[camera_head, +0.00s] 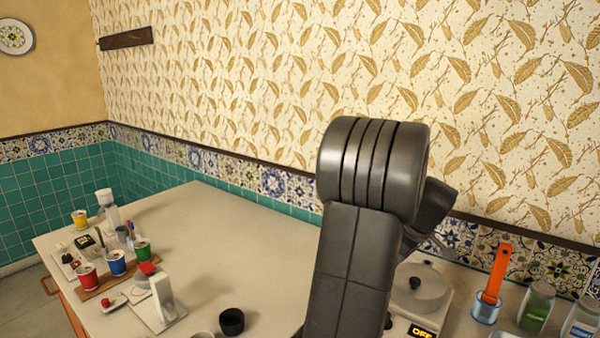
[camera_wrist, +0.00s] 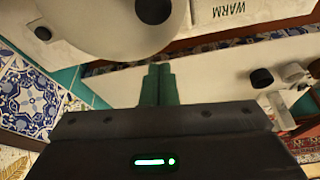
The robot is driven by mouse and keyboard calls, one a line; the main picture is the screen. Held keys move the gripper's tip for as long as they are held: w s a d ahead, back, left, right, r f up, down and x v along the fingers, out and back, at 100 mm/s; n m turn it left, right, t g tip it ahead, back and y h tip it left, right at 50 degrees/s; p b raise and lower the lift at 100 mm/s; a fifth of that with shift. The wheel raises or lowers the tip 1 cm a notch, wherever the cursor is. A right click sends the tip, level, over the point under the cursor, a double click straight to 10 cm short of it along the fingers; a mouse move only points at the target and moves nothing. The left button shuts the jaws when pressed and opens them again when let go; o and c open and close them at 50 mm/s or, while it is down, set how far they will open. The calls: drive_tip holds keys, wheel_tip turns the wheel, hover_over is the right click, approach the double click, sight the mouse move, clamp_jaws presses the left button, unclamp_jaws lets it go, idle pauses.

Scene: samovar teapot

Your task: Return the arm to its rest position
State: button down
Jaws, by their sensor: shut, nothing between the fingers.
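In the head view my dark arm rises through the middle right, and I cannot make out the fingers there. A pale rounded lid or pot with a black knob (camera_wrist: 110,25) fills the top left of the wrist view, close to the fingertips. A pale panel marked WARM (camera_wrist: 228,10) is at the top. In the head view a pale appliance with a lit OFF display (camera_head: 424,331) stands partly hidden behind my arm.
Several coloured cans, including a blue can (camera_head: 116,263), crowd the counter's left end. A black cup (camera_head: 231,322) is near the front. The counter's middle (camera_head: 240,250) is clear.

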drive_tip(key=w+m, duration=0.1)
drive_tip(key=w+a+m, duration=0.1)
drive_tip(key=shift+w+m+h+p, duration=0.3)
drive_tip(key=shift+w+h, duration=0.1)
drive_tip(key=w+d+m+h+p, duration=0.1)
drive_tip(key=w+d+m+h, duration=0.1)
drive_tip(key=w+m, duration=0.4)
drive_tip(key=w+d+m+h+p, duration=0.2)
drive_tip(key=w+d+m, duration=0.1)
drive_tip(key=w+m, duration=0.4)
drive_tip(key=shift+d+m+h, duration=0.25)
drive_tip(key=shift+m+h, duration=0.05)
drive_tip(key=shift+m, duration=0.1)
drive_tip(key=shift+r+p, duration=0.1)
drive_tip(key=shift+p, duration=0.2)
